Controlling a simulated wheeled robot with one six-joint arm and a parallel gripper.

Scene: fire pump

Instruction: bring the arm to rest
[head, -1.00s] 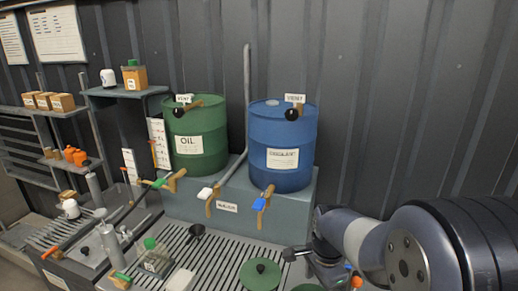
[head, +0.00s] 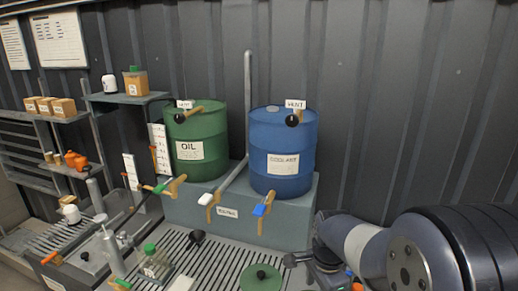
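My arm (head: 365,245) enters from the lower right. Its large dark joint fills the corner and its pale link runs left to a dark wrist part near the bottom edge. My gripper's fingers cannot be made out there, so I cannot tell whether they are open or shut, or whether they hold anything. The arm end is low, in front of the right end of the grey drum stand (head: 290,228).
A green oil drum (head: 196,150) and a blue coolant drum (head: 283,165) stand on the stand, with taps in front. A slatted bench (head: 213,262) carries a green-capped bottle (head: 152,265), a dark funnel-like piece (head: 197,237) and a green disc (head: 262,280). Shelves are at left.

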